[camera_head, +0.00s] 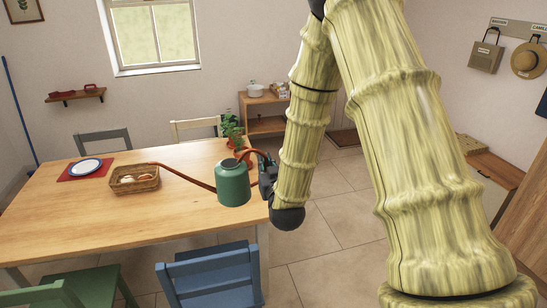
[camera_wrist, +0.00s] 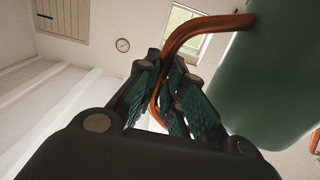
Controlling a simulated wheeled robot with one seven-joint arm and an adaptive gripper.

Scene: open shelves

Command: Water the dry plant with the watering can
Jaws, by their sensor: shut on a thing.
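The watering can (camera_head: 233,184) has a green body, a brown-orange handle and a long thin spout reaching left over the table. My gripper (camera_head: 268,178) is shut on its handle, at the can's right side. In the wrist view the fingers (camera_wrist: 172,95) close around the brown handle (camera_wrist: 205,33), with the green body (camera_wrist: 270,85) at the right. The can is held near the table's right end and looks upright; I cannot tell how far above the table it is. A green leafy plant (camera_head: 232,130) stands behind the can, its pot partly hidden. I cannot tell whether it is dry.
The wooden table (camera_head: 110,225) bears a bread basket (camera_head: 134,180) under the spout's tip and a plate (camera_head: 86,166) on a red mat. A blue chair (camera_head: 210,278), a green chair (camera_head: 75,290) and two rear chairs surround it. Open floor (camera_head: 335,210) lies right.

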